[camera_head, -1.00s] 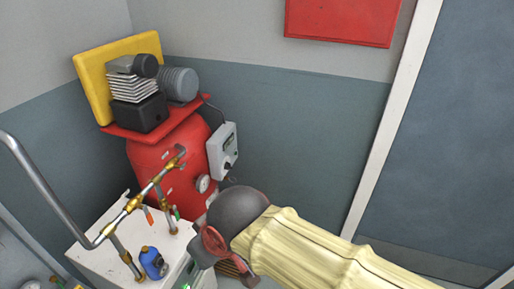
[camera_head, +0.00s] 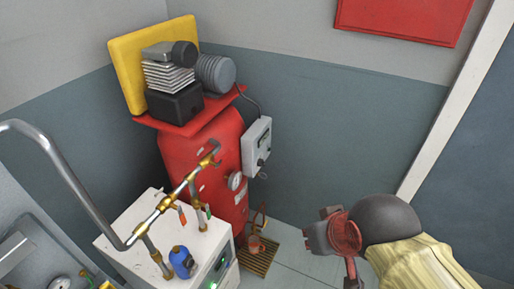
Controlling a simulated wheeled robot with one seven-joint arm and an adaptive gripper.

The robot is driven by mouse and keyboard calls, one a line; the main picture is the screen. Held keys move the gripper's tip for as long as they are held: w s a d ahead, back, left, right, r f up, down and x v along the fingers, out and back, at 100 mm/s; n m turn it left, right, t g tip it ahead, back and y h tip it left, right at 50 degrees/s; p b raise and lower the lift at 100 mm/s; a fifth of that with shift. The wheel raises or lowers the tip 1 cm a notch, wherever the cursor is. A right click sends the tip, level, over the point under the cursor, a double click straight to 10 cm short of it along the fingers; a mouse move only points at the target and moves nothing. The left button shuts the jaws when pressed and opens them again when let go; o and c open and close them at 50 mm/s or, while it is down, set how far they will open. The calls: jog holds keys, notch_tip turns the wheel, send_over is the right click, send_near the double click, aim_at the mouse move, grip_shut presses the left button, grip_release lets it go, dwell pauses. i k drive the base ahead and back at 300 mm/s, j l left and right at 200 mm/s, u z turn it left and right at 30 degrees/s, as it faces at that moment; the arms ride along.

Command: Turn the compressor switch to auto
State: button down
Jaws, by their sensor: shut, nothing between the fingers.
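The red compressor (camera_head: 195,160) stands in the corner with its motor and pump on top. A light grey control box (camera_head: 257,143) is on its right side. A small dark knob, likely the switch (camera_head: 261,162), shows low on the box; its setting is too small to read. My gripper (camera_head: 312,237) is shut and empty. In the picture it is below and right of the box, clear of it, with the floor behind it.
A pressure gauge (camera_head: 236,181) is on the tank. A slatted wooden piece (camera_head: 257,258) lies on the floor. Open floor is at the right.

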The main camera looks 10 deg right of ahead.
aim_at(261, 163)
jog(key=i+j+z, duration=0.15)
jog(key=i, duration=0.95)
